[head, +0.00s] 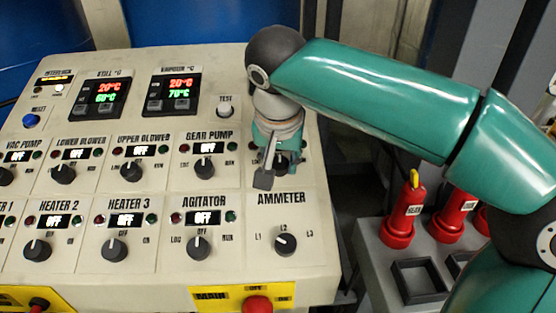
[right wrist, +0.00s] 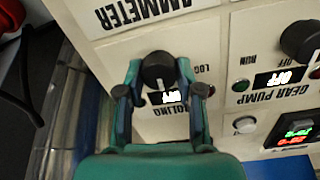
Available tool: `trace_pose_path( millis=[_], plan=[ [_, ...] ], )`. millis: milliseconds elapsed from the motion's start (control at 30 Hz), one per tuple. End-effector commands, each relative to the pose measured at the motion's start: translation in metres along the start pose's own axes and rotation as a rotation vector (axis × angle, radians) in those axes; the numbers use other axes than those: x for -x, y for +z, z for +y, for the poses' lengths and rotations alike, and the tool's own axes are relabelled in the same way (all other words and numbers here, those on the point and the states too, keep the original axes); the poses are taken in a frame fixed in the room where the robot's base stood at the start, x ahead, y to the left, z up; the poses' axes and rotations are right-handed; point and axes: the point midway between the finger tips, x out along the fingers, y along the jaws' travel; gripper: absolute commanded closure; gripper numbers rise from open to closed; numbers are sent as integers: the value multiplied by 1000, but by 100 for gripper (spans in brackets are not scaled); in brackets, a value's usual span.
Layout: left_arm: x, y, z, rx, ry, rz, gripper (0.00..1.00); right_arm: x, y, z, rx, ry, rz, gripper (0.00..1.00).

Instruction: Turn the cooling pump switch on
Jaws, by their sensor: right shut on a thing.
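The cooling pump switch (right wrist: 158,66) is a round black knob with a white pointer line, on the pale control panel (right wrist: 220,60). Its small display (right wrist: 172,97) is partly covered but seems to read OFF, and its label is partly hidden by my fingers. My right gripper (right wrist: 160,76) is shut on this knob, one finger on each side. In the head view my right gripper (head: 270,172) comes down on the panel right of the gear pump knob and above the ammeter, and it hides the cooling pump knob there. My left gripper is not in view.
The gear pump knob (head: 204,167) is just left of my right gripper, and the ammeter knob (head: 285,243) is just below it. A TEST button (head: 225,112) sits above left. Red bottles (head: 403,215) stand in a grey rack right of the panel.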

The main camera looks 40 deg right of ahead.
Motion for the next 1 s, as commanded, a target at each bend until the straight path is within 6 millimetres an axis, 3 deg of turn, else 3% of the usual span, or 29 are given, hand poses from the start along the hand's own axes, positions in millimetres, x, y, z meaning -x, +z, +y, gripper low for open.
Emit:
trace_pose_path(
  millis=[267,1000],
  plan=[
    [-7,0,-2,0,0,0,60,-1,0,-1,-149,-4,-5,99],
    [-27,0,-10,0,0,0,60,0,-1,1,-810,9,-29,99]
  ],
)
